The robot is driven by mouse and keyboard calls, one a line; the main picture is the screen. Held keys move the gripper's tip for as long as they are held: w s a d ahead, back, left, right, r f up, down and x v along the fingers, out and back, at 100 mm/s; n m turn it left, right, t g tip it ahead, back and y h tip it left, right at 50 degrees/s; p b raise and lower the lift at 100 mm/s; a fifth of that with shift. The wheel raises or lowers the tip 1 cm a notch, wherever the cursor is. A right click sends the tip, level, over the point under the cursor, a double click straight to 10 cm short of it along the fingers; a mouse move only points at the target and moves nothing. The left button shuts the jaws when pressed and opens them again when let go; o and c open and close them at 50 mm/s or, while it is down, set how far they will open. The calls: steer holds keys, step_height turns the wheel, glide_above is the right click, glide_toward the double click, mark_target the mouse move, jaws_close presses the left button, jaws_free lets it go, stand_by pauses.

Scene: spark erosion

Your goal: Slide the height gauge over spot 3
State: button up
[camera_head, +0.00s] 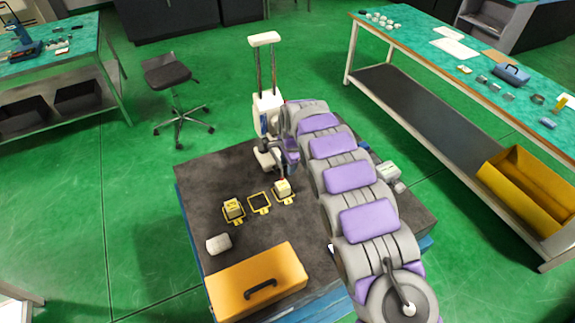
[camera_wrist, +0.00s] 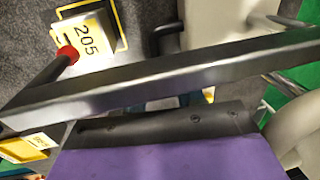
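The height gauge (camera_head: 267,108) is a cream instrument with two tall dark columns and a pale top, upright at the mat's far edge. My gripper (camera_head: 290,160) is down at the gauge's near right side, by its base. Its fingers are mostly hidden in the head view. The left spot (camera_head: 234,219) and right spot (camera_head: 284,200) hold pale yellow blocks; the middle spot (camera_head: 260,208) is empty. Their numbers are unreadable. In the wrist view, a block marked 205 (camera_wrist: 90,38) is beside a red-tipped rod (camera_wrist: 60,62) and dark bar (camera_wrist: 150,85).
An orange case (camera_head: 230,287) and a whitish cylinder (camera_head: 219,244) lie on the dark mat (camera_head: 205,172) in front. A grey-white device (camera_head: 389,173) sits beyond my arm. A stool (camera_head: 170,80) and workbenches stand around on the green floor.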

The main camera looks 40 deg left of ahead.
step_height(320, 180, up, 16)
steer(key=s+d+p, duration=0.1)
steer(key=d, duration=0.1)
steer(key=shift+d, duration=0.2)
steer(key=shift+s+f, duration=0.1)
steer(key=w+d+r+h, duration=0.1)
steer(key=d+r, duration=0.1)
steer(key=d, duration=0.6)
steer(key=w+d+r, duration=0.1)
steer(key=d+r, duration=0.2)
steer(key=d, duration=0.4)
steer(key=s+d+r+n+h+b, duration=0.1)
steer(key=s+d+r, duration=0.15)
steer(key=d, duration=0.65)
steer(key=s+d+r, duration=0.1)
steer(key=s+d, duration=0.2)
steer(key=d, duration=0.7)
steer(key=s+d+n+g+b, duration=0.1)
steer(key=s+d+n+g, duration=0.1)
steer(key=s+d, duration=1.05)
steer(key=s+d+f+n, duration=0.1)
steer(key=s+d+f, duration=0.1)
steer(key=s, duration=0.6)
steer(key=s+d+f+n, duration=0.1)
steer(key=s+d+f, duration=0.1)
steer(key=s, duration=0.7)
steer(key=shift+s+d+f+g+b, duration=0.15)
steer(key=shift+d+f+g+b, duration=0.25)
steer(key=shift+f, duration=0.4)
steer(key=shift+a, duration=0.25)
